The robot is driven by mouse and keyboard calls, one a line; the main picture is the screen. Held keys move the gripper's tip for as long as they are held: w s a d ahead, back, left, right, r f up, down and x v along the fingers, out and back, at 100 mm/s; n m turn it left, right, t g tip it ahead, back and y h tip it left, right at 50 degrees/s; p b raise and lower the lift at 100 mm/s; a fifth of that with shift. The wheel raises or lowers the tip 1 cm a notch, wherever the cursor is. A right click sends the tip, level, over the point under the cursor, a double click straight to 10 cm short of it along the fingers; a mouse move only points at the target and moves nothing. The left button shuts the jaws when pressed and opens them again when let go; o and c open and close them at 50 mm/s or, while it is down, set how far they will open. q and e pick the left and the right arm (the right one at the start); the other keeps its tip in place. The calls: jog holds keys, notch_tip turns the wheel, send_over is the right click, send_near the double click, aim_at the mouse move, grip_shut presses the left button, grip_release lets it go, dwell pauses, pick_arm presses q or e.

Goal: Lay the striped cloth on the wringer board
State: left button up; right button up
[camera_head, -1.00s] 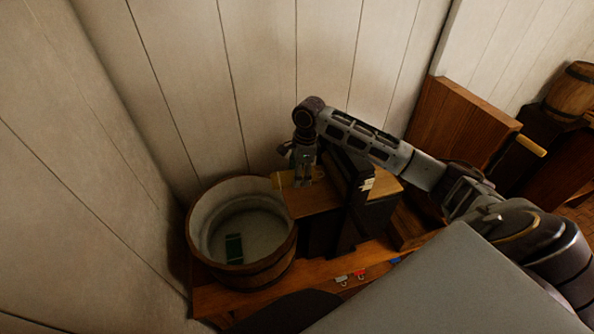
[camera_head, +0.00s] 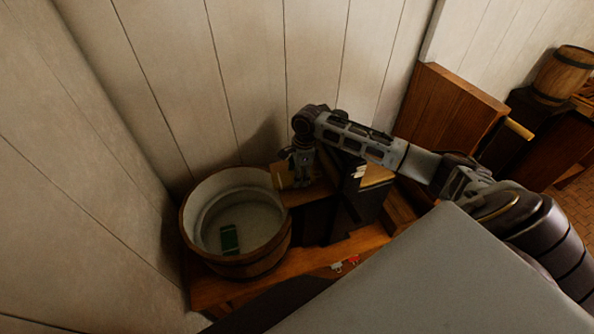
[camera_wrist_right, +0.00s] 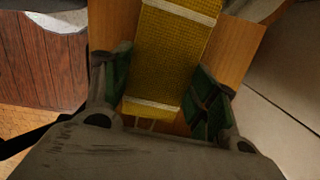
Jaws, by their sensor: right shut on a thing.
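The striped cloth (camera_wrist_right: 178,45) is yellow with white bands and lies between the fingers of my right gripper (camera_wrist_right: 162,92) in the right wrist view. In the head view my right gripper (camera_head: 302,182) points down beside the tub, with a little of the cloth (camera_head: 283,178) showing. The wooden wringer board (camera_head: 312,192) is directly under it; it also shows under the cloth in the right wrist view (camera_wrist_right: 233,50). I cannot tell whether the cloth touches the board. My left gripper is out of view.
A round wooden tub (camera_head: 262,262) stands left of the board, with a green item (camera_head: 230,239) inside. A dark upright frame (camera_head: 345,205) stands right of the board. Small red and white pieces (camera_head: 351,260) lie on the bench. A barrel (camera_head: 561,75) is at the far right.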

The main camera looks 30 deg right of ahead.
jog(key=shift+f, duration=0.45)
dwell(0.3)
jog(key=o, duration=1.1)
jog(key=shift+d+r, duration=0.1)
jog(key=shift+r, duration=0.05)
jog(key=shift+s+d+r, duration=0.1)
jog(key=shift+d+r, duration=0.1)
jog(key=shift+r, duration=1.75)
jog(key=shift+s+d+r, duration=0.1)
jog(key=shift+d+r, duration=0.15)
jog(key=shift+r, duration=1.65)
jog(key=shift+s+d+r, duration=0.1)
jog(key=shift+d+r, duration=0.1)
jog(key=shift+r, duration=1.75)
